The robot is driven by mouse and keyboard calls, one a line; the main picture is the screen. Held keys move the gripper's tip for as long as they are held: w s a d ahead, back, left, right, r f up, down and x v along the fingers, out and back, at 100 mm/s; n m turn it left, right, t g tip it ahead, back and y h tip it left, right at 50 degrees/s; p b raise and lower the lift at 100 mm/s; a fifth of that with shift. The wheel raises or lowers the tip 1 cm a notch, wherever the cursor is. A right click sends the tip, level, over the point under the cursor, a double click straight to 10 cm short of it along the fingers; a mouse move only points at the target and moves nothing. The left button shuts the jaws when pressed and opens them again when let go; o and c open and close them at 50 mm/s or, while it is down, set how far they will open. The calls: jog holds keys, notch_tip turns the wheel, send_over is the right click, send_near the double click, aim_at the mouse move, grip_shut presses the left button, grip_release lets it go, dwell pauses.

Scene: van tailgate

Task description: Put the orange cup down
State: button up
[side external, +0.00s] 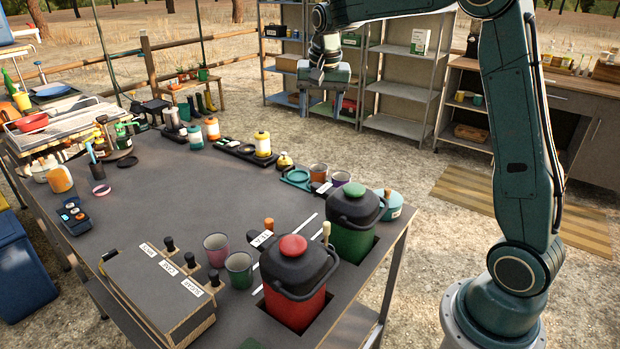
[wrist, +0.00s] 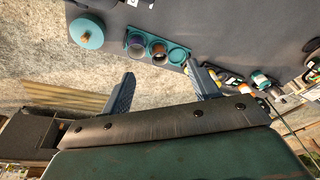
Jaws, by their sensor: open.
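The orange cup (side external: 318,172) stands upright at the far right edge of the dark table, beside a purple cup (side external: 341,180). In the wrist view the orange cup (wrist: 157,48) sits in the middle place of a teal holder (wrist: 186,58), between the purple cup (wrist: 134,45) and an empty ring. My gripper (side external: 323,105) is raised well above that table edge, apart from the cup. In the wrist view its two fingers (wrist: 160,75) are spread with nothing between them.
A green canister (side external: 352,225), a red canister (side external: 292,285) and a teal lidded pot (side external: 388,203) stand near the cups. Pink and green cups (side external: 238,268) stand by a labelled box (side external: 160,290). The table's middle is clear. Metal shelves (side external: 400,88) stand behind.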

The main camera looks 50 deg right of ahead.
jog(key=s+a+r+n+t, duration=0.1)
jog(key=s+a+r+n, duration=0.25)
jog(key=s+a, duration=0.35)
jog(key=s+a+f+n+t, duration=0.1)
jog(key=s+a+n, duration=0.2)
jog(key=s, duration=0.8)
jog(key=s+a+f+n+t+y, duration=0.1)
jog(key=s+a+n, duration=0.3)
jog(key=s, duration=0.7)
jog(key=shift+a+f+t+y, duration=0.3)
jog(key=shift+a+f, duration=0.2)
